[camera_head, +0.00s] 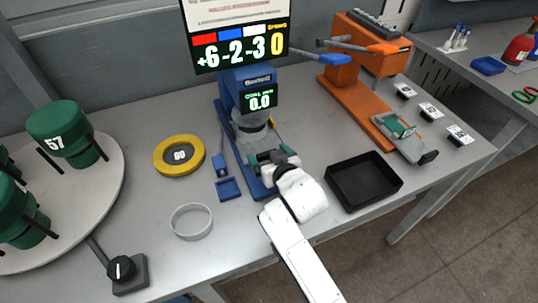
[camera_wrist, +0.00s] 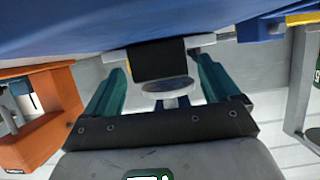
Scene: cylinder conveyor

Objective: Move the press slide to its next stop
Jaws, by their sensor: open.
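The orange press (camera_head: 355,75) stands at the right of the bench. A grey slide (camera_head: 408,146) with a green piece (camera_head: 399,126) on it and a black end grip (camera_head: 429,157) sits at the front of its base. My gripper (camera_head: 272,157) is away to the left, in front of the blue machine (camera_head: 245,110). Its teal jaws are open. In the wrist view a black block (camera_wrist: 159,60) lies between the jaws (camera_wrist: 163,85), with gaps on both sides; a grey disc (camera_wrist: 167,86) shows below it. Orange structure (camera_wrist: 45,110) shows at the left there.
A black tray (camera_head: 364,196) stands between my arm and the orange press. Small black-and-white labelled pieces (camera_head: 430,111) line the bench's right side. A yellow ring (camera_head: 179,170) lies left.

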